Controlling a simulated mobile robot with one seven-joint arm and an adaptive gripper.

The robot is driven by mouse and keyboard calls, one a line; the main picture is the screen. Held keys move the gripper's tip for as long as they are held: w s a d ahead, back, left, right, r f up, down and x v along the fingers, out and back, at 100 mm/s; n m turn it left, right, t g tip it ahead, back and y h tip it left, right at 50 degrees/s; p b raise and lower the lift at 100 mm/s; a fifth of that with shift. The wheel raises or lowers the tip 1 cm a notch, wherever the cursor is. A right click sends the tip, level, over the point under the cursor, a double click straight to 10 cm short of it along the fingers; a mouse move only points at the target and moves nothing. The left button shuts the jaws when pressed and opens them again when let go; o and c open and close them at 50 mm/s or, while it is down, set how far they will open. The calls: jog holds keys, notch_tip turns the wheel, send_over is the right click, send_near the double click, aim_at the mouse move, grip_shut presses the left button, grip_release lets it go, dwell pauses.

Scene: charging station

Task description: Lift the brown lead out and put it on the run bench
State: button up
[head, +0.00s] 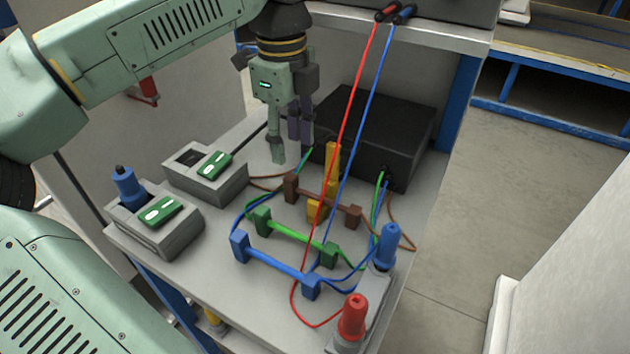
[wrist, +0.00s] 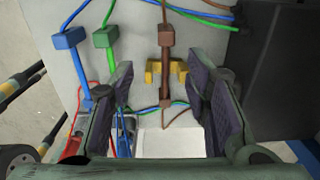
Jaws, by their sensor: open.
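The brown lead (head: 322,201) is a thin bar with a brown block at each end and thin brown wires. It lies on the grey bench (head: 240,305), its middle at a yellow bracket (head: 332,160). In the wrist view the brown lead (wrist: 165,82) runs between the fingers, with the yellow bracket (wrist: 152,73) on both sides. My gripper (head: 290,152) is open and empty, above and to the upper left of the lead. Its fingers also show in the wrist view (wrist: 160,105), apart from the lead. Which surface is the run bench is not clear.
A green lead (head: 295,237) and a blue lead (head: 275,265) lie beside the brown one. Red (head: 350,140) and blue cables hang across them. A black box (head: 375,135) stands behind. Two grey switch boxes (head: 205,178) stand left; red (head: 353,318) and blue plugs stand front right.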

aim_at(296, 179)
jog(key=shift+w+a+f, duration=0.2)
jog(key=shift+w+f, duration=0.6)
jog(key=shift+f, duration=0.1)
jog(key=f, duration=0.3)
jog(key=shift+s+f+p, duration=0.2)
jog(key=shift+s+p, duration=0.05)
jog(key=shift+p, duration=0.05)
jog(key=f, duration=0.2)
jog(key=d+f+p, duration=0.1)
jog(key=f, duration=0.1)
jog(key=shift+s+f+p, duration=0.1)
jog(key=shift+f+p, duration=0.2)
jog(key=shift+f, duration=0.7)
jog(key=shift+c, duration=0.5)
grip_shut()
